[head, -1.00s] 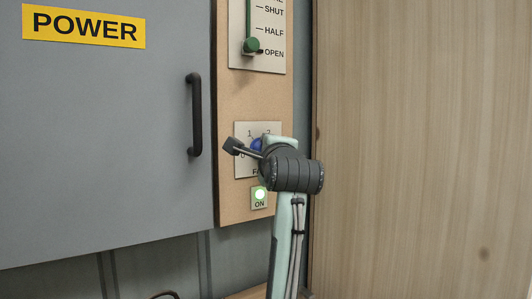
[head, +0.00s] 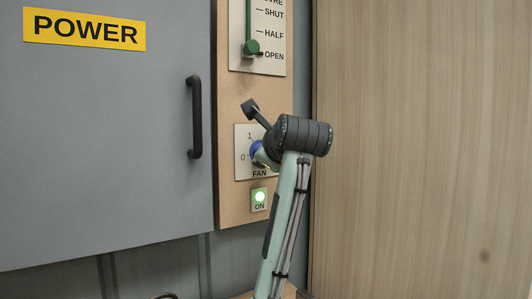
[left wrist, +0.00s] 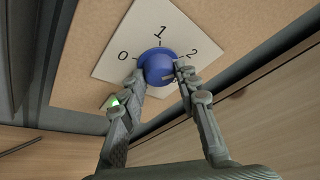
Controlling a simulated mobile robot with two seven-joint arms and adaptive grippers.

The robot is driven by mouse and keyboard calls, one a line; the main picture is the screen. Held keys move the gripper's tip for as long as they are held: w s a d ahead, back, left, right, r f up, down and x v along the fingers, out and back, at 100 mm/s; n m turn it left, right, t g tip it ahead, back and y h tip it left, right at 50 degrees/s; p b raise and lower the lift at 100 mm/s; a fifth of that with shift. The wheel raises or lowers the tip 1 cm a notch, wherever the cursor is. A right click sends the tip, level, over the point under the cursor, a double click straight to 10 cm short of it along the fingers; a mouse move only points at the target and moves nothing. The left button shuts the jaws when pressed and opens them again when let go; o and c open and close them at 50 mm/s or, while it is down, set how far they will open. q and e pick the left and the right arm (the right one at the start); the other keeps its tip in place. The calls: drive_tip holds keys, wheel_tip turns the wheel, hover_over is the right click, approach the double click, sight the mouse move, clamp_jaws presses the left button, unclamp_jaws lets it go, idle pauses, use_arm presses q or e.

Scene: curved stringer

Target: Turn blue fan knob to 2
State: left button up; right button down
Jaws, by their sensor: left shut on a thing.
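The blue fan knob (head: 257,150) sits on a white plate (head: 243,171) marked FAN, mostly hidden behind my left gripper in the head view. The left wrist view shows the round knob (left wrist: 158,67) with the marks 0, 1 and 2 around it. My left gripper (left wrist: 160,73) has one finger on each side of the knob and is shut on it. In the head view the 2 is hidden by my wrist. My right gripper is not in view.
A green slider (head: 252,47) stands at OPEN on the plate above. A lit green ON button (head: 260,197) is below the fan plate. A grey POWER door with a black handle (head: 195,117) is on the left, and a wooden wall (head: 420,150) on the right.

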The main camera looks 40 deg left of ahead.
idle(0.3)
use_arm(q)
drive_tip(key=o, duration=1.2)
drive_tip(key=shift+c, duration=0.2)
drive_tip(key=v, duration=1.2)
